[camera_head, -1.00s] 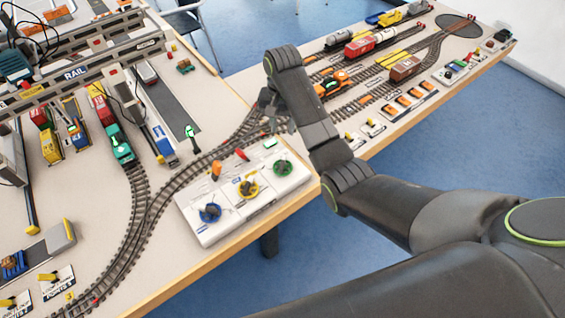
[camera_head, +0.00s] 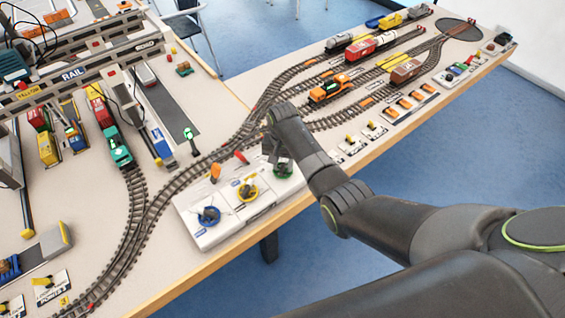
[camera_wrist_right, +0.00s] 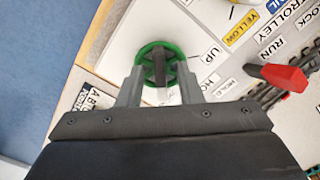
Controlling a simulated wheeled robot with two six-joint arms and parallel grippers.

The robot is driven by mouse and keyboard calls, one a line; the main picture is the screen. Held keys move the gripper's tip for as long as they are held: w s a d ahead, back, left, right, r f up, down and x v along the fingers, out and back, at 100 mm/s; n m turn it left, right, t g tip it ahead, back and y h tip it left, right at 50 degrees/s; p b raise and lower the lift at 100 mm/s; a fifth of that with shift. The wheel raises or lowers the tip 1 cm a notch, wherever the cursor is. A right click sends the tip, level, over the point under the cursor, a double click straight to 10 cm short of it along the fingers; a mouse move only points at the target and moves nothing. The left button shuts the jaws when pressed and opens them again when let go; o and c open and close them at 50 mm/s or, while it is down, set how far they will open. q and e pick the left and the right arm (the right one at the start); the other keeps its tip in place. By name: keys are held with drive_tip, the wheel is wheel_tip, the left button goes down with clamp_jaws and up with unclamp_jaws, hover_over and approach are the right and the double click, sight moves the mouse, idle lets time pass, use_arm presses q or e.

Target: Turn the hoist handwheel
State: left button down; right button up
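A white control box (camera_head: 226,226) sits at the table's front edge and carries three handwheels. The green handwheel (camera_head: 283,171) is at its right end, partly covered by my right gripper (camera_head: 273,152). The two fingers of my right gripper (camera_wrist_right: 161,88) stand apart, one on each side of that bar, at the wheel's near rim. I cannot tell whether they touch it. I cannot tell which wheel is named hoist. My left gripper is out of view.
A blue handwheel (camera_head: 208,215) and a yellow handwheel (camera_head: 248,191) are on the same box. An orange lever (camera_head: 215,172) and a red lever (camera_head: 241,157) stand behind them; the red lever also shows in the wrist view (camera_wrist_right: 280,75). Model tracks run behind the box.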

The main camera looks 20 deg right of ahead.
clamp_jaws()
idle(0.4)
